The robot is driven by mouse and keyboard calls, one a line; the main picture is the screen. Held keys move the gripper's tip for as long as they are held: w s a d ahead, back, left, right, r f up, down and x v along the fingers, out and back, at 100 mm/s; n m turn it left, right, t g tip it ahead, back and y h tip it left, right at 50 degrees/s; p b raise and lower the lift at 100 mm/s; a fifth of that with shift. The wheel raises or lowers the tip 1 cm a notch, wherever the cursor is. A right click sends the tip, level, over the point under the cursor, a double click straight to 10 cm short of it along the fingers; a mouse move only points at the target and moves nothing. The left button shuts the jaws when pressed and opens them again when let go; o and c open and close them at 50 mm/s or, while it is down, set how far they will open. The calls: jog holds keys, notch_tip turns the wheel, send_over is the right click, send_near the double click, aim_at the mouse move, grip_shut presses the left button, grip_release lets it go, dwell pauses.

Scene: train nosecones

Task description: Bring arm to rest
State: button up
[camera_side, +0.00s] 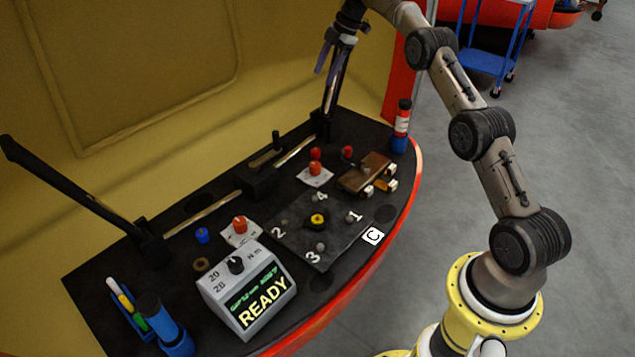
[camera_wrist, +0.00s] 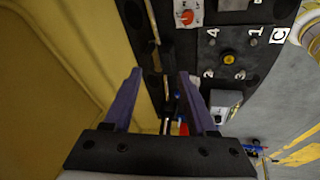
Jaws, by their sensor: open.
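My gripper (camera_side: 327,62) is at the top middle of the side view, high above the back end of the dark console (camera_side: 105,282). Its two purple fingers point downward. In the wrist view my gripper (camera_wrist: 161,73) shows both purple fingers spread apart with nothing held between them. The console edge and the yellow wall lie in the background behind them. My arm reaches from its base at the lower right up to the top of the picture.
The console carries a grey box reading READY (camera_side: 262,297), a numbered plate (camera_side: 337,238), red and blue knobs, a brown block (camera_side: 364,173), a red-and-blue cylinder (camera_side: 402,125) and black levers (camera_side: 75,190). A yellow wall (camera_side: 150,70) stands behind.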

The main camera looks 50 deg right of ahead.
jog(key=s+a+r, duration=0.2)
jog(key=a+r, duration=0.3)
jog(key=r, duration=0.3)
jog(key=s+a+r, duration=0.3)
jog(key=a+r, duration=0.3)
jog(key=r, duration=0.1)
jog(key=s+a+r+m+t+h, duration=0.1)
jog(key=s+a+r, duration=0.35)
jog(key=s, duration=0.25)
jog(key=s+a+r+m+t, duration=0.1)
jog(key=s+a+r, duration=0.3)
jog(key=s+a, duration=0.2)
jog(key=s+a+f+m, duration=0.2)
jog(key=s, duration=0.6)
jog(key=s+a+f+m, duration=0.2)
jog(key=s, duration=0.6)
jog(key=s+f+m+h, duration=0.1)
jog(key=s+f+m, duration=0.8)
jog(key=f, duration=0.4)
jog(key=shift+s+d+f+h, duration=0.15)
jog(key=shift+s+d+h, duration=0.15)
jog(key=shift+s+h, duration=0.15)
